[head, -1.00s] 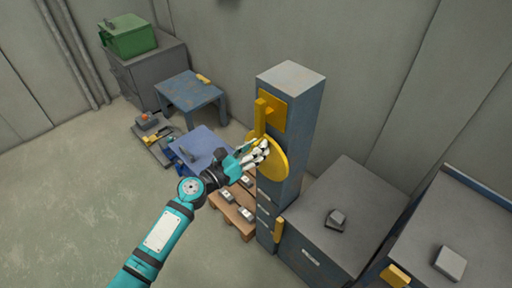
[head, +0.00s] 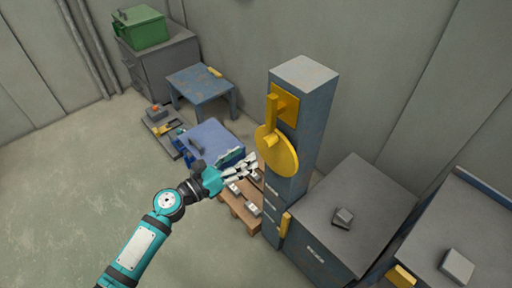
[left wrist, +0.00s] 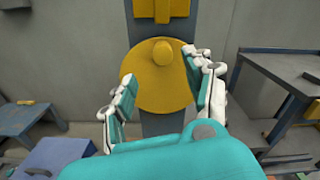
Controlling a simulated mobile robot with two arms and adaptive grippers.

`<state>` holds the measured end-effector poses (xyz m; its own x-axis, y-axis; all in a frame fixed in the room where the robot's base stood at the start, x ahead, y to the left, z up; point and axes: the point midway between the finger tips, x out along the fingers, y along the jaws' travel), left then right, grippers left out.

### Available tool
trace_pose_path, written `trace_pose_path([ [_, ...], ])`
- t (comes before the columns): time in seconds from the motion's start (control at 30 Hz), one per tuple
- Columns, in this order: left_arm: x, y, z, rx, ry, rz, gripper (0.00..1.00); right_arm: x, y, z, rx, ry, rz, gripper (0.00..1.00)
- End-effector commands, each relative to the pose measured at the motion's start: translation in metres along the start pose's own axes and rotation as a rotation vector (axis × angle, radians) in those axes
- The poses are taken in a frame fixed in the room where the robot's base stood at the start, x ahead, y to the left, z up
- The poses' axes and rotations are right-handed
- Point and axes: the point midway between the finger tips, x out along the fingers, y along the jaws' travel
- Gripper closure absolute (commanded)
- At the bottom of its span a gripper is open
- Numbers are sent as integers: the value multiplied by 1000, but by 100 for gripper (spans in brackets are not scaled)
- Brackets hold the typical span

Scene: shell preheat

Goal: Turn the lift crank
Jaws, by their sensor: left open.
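The lift crank is a yellow disc (head: 278,153) on the front of a tall blue-grey column (head: 304,120). A yellow knob (left wrist: 162,52) sticks out of the disc near its top in the left wrist view. A yellow plate with a bar (head: 283,105) is above the disc. My left gripper (head: 250,165) is open and empty, left of and a little below the disc in the head view. In the left wrist view the disc (left wrist: 150,85) lies ahead between the open fingers (left wrist: 162,82), with no contact seen. My right gripper is not in view.
A wooden pallet (head: 240,208) with several grey-white pieces is below my left gripper. A blue box (head: 212,140) and blue table (head: 200,88) stand behind it. Grey cabinets (head: 362,200) flank the column on the right. The floor at left is clear.

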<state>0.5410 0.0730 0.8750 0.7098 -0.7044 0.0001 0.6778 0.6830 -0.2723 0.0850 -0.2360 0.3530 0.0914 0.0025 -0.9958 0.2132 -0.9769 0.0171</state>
Motion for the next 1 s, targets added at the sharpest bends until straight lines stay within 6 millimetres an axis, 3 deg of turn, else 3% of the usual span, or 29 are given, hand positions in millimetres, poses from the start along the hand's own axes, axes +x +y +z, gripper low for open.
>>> trace_pose_path([
  [0.1,-20,0,-1,0,2,0,47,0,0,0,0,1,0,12],
  [0.27,-32,0,0,0,-1,0,47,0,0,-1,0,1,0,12],
  [0.83,-34,1,-1,3,1,1,47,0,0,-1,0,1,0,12],
  [0.93,-36,8,-16,52,31,26,47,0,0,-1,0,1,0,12],
  [1.0,-39,21,-41,139,86,62,47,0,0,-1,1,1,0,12],
])
